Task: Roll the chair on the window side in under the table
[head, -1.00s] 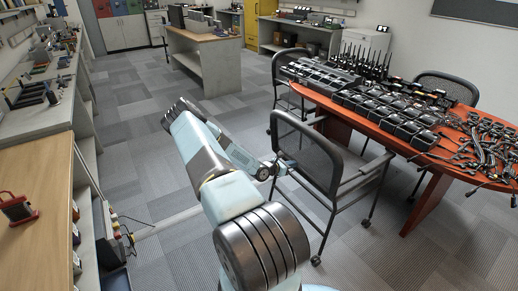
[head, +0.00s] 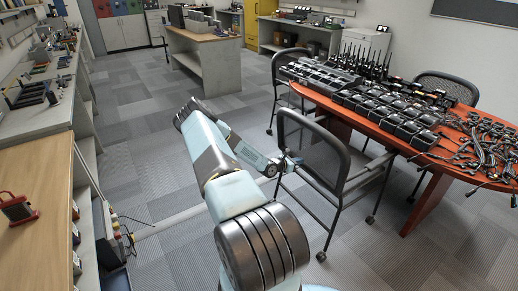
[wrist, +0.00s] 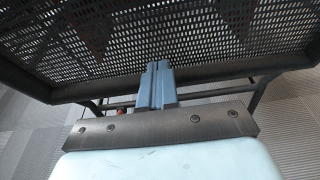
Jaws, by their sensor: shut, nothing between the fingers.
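The nearest chair, with a black mesh back (head: 312,150) and a grey seat, stands on casters at the near left side of the red-brown table (head: 405,200). Its seat and arm reach partly toward the table edge. My gripper (head: 290,163) is shut and empty, its tip at the chair's backrest. In the wrist view, my gripper's closed fingers (wrist: 157,84) reach the lower frame of the mesh back (wrist: 190,40); they look to be touching it. No window shows in these views.
Two more mesh chairs stand at the table, one at its far left (head: 289,75) and one behind it (head: 445,88). Radios and chargers (head: 385,103) and tangled cables (head: 480,140) cover the tabletop. A workbench (head: 40,165) lines the left; carpet between is open.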

